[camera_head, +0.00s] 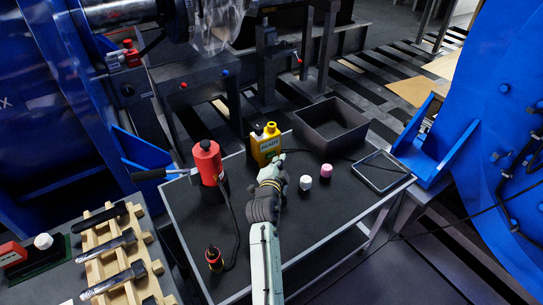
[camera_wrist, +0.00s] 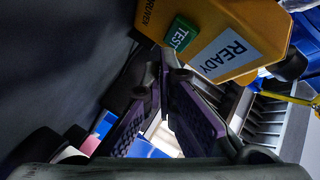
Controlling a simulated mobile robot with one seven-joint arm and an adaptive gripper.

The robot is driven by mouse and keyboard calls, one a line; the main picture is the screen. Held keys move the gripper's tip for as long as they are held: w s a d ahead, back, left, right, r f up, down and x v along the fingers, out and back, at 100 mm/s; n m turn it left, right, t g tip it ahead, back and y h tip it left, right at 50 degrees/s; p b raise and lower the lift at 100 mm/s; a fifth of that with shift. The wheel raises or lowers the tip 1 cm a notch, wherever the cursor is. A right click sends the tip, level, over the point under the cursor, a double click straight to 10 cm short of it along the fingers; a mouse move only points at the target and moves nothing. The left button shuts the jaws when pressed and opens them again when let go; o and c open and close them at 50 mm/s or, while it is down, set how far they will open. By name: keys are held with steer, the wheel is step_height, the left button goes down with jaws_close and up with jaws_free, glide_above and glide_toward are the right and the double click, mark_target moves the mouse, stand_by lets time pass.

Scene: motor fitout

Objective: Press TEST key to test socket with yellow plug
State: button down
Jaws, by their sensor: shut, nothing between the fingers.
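The yellow tester (camera_head: 264,148) stands at the back of the dark work table in the head view, with a READY label or display on its face. In the wrist view the yellow tester (camera_wrist: 205,18) is close and tilted, with a green TEST key (camera_wrist: 180,36) beside the white READY panel (camera_wrist: 225,52). My gripper (camera_head: 276,160) is at the tester's front right. In the wrist view its shut, empty fingertips (camera_wrist: 167,70) lie just below the TEST key; I cannot tell whether they touch it. I cannot make out a yellow plug for certain.
A red device (camera_head: 208,162) stands left of my arm, cabled to a small dark cylinder (camera_head: 214,259). White (camera_head: 306,182) and pink (camera_head: 326,171) pieces lie right of my gripper. A dark bin (camera_head: 330,124) and a shallow tray (camera_head: 382,171) are further right. Wooden racks (camera_head: 112,240) stand left.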

steer(key=shift+w+a, duration=0.1)
stand_by(0.7)
steer(key=shift+w+a+b, duration=0.15)
steer(key=shift+w+b, duration=0.1)
steer(key=shift+b, duration=0.2)
steer(key=shift+w+a+b, duration=0.3)
steer(key=shift+w+b, duration=0.05)
steer(key=shift+w, duration=0.05)
stand_by(0.6)
steer(key=shift+s, duration=0.1)
steer(key=shift+s+d, duration=0.5)
steer(key=shift+s, duration=0.15)
steer(key=shift+s+d+p, duration=0.5)
steer(key=shift+s+d, duration=0.25)
steer(key=shift+s, duration=0.3)
steer(key=shift+s+d+p, duration=0.5)
steer(key=shift+s+d, duration=0.25)
steer(key=shift+s, duration=0.25)
